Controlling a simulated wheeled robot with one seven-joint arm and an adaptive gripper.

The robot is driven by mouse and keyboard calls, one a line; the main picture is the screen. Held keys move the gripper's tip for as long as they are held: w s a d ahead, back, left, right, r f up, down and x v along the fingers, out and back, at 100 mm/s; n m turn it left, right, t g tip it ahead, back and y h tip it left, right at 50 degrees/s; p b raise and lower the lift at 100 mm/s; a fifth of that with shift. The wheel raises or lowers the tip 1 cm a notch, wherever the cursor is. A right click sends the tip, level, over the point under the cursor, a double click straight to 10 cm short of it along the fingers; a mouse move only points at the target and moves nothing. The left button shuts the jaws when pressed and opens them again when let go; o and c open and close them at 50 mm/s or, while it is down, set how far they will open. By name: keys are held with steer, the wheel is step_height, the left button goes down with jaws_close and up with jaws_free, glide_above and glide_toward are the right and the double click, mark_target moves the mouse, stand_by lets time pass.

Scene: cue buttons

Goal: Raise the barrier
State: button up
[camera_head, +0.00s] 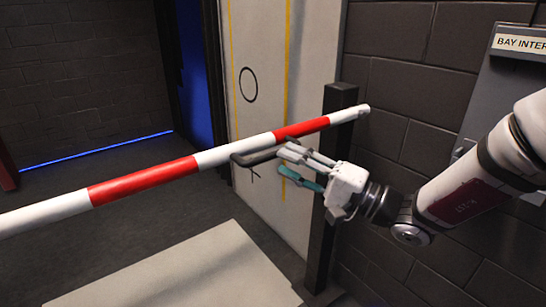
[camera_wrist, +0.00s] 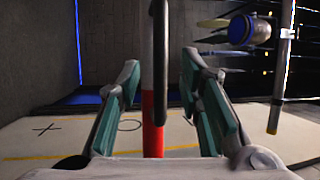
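The barrier (camera_head: 145,181) is a red and white striped pole crossing the head view from the lower left up to a dark post (camera_head: 322,215) at right. A dark handle (camera_head: 262,157) is on its near side. My gripper (camera_head: 284,162) is beside the handle, fingers pointing left towards the pole. In the wrist view its two fingers are spread apart, with gaps on both sides of the handle (camera_wrist: 160,62) and the barrier (camera_wrist: 149,130), which show between them. I cannot tell how deep the handle sits between the fingers.
A grey panel (camera_head: 515,72) labelled "BAY INTER" is on the brick wall at right. A pale upright panel (camera_head: 262,55) with a circle and yellow lines stands behind the barrier. A pale slab (camera_head: 190,272) lies on the floor. The dark floor at left is clear.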

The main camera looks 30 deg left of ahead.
mark_target(276, 157)
steer(key=shift+a+r, duration=0.2)
steer(key=shift+a, duration=0.95)
steer(key=shift+a+r, duration=0.2)
steer(key=shift+a, duration=0.95)
jaws_close()
